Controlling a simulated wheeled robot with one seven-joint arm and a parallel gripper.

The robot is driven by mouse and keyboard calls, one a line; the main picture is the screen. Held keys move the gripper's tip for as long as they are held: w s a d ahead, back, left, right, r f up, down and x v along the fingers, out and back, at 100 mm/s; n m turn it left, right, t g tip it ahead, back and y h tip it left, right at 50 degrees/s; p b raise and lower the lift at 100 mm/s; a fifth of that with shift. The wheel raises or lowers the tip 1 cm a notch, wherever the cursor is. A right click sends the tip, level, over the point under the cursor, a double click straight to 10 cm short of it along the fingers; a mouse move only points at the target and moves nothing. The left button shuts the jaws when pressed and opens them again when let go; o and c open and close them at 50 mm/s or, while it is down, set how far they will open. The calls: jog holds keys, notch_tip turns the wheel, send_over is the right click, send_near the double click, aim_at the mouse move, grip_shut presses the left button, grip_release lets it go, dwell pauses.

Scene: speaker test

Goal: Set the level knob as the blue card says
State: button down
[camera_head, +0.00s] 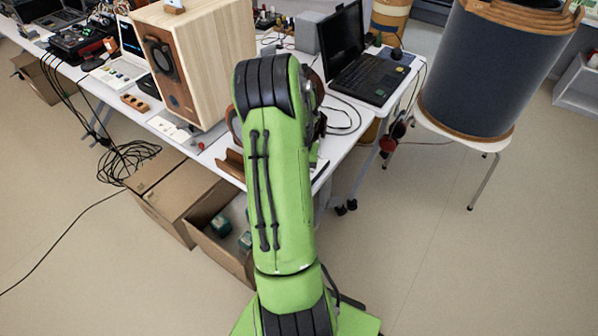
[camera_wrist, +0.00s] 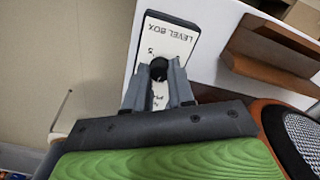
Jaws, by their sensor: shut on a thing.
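The level box (camera_wrist: 178,46) is a dark-edged box with a white face. Its "LEVEL BOX" lettering appears upside down in the wrist view. The black level knob (camera_wrist: 158,64) sits on this face, with scale marks partly showing around it. My gripper (camera_wrist: 159,73) has its grey fingers on either side of the knob and is shut on it. The fingers hide part of the scale, and I cannot read the knob's setting. In the head view my green arm hides the gripper and the box. I cannot make out a blue card in either view.
A brown wooden holder (camera_wrist: 270,52) stands close beside the box. A speaker with a grey mesh (camera_wrist: 304,138) is near my gripper at right.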

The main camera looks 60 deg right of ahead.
jog(key=m, duration=0.5)
jog(key=shift+p, duration=0.3)
dwell(0.4)
jog(key=c, duration=1)
grip_release()
jog(key=shift+o, duration=0.2)
notch_tip(320, 180, up, 16)
jog(key=p, duration=0.4)
jog(key=shift+f, duration=0.15)
